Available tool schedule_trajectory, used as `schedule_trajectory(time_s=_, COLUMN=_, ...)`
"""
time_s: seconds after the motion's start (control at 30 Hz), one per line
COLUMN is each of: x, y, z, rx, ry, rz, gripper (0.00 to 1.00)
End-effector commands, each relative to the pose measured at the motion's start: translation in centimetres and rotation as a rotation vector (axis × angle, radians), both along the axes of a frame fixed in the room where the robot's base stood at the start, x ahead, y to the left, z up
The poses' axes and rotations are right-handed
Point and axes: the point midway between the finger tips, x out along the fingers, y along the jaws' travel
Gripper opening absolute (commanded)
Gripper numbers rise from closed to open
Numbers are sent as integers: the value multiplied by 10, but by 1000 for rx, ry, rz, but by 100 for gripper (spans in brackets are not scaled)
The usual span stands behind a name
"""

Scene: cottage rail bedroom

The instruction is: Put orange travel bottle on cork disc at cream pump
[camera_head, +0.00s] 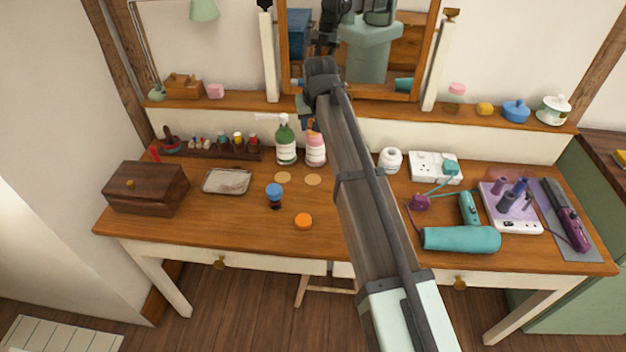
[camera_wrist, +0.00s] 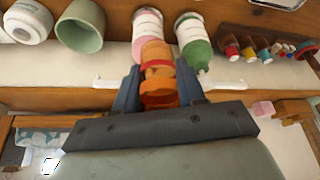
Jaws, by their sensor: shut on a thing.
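My gripper (camera_wrist: 159,88) is shut on the orange travel bottle (camera_wrist: 158,72) in the wrist view, with a dark blue finger on either side. In the head view my gripper (camera_head: 306,112) is above the back of the table, and the arm mostly hides the bottle. Two pump bottles stand at the back: a green one (camera_head: 285,145) and a pink one (camera_head: 315,150), both with white labels. Two cork discs lie bare in front of them, the left disc (camera_head: 283,178) before the green bottle and the right disc (camera_head: 313,180) before the pink. The discs cannot be made out in the wrist view.
A metal tray (camera_head: 227,181) and wooden box (camera_head: 147,188) are left. A white jar (camera_head: 391,160), power strip (camera_head: 435,167) and teal hairdryer (camera_head: 462,239) are right.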

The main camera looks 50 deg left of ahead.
Motion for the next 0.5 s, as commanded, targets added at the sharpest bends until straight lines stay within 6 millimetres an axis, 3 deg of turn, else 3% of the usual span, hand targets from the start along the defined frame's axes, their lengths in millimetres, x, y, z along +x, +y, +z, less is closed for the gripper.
schedule_trajectory(time_s=0.27, x=-2, y=-2, z=-14, rx=0, ry=0, rz=75, gripper=10)
schedule_trajectory(time_s=0.5, x=-2, y=-2, z=-64, rx=-3, ry=2, rz=75, gripper=10)
